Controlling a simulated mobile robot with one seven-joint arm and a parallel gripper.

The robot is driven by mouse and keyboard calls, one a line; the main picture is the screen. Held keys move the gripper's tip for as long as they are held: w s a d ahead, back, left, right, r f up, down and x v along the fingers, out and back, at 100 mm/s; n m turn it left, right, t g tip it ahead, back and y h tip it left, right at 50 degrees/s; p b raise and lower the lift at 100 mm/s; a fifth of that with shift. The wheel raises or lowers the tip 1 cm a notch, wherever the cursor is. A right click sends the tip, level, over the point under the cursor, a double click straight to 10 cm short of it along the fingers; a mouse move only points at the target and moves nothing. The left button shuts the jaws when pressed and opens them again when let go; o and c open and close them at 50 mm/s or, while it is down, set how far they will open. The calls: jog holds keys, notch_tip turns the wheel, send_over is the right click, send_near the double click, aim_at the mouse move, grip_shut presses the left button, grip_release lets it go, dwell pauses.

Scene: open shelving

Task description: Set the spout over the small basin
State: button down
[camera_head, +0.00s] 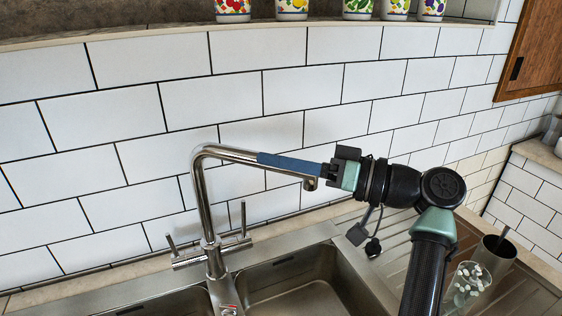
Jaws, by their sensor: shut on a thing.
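The chrome spout (228,151) rises from the tap body (215,262) behind the sink, bends at the top and runs to the right. Its downturned outlet (310,184) shows just below my gripper. My gripper (264,160) is shut on the spout's horizontal part, with its blue fingers lying along the tube. The right basin (290,285) lies below the outlet in the picture. Another basin (165,303) is at the lower left. Both are cut off by the bottom edge, so I cannot tell which is smaller. The outlet points toward the right side of the right basin.
Two tap levers (243,218) stand beside the spout's base. A ribbed drainboard (375,270) lies right of the basins, with a glass (466,287) and a dark cup (495,256). A white tiled wall (130,100) is close behind the spout. Several patterned cups (292,8) stand on the ledge above.

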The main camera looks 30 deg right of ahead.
jog(key=shift+a+f, duration=0.1)
jog(key=c, duration=0.6)
grip_release()
jog(key=b+v, duration=0.2)
jog(key=v, duration=1.1)
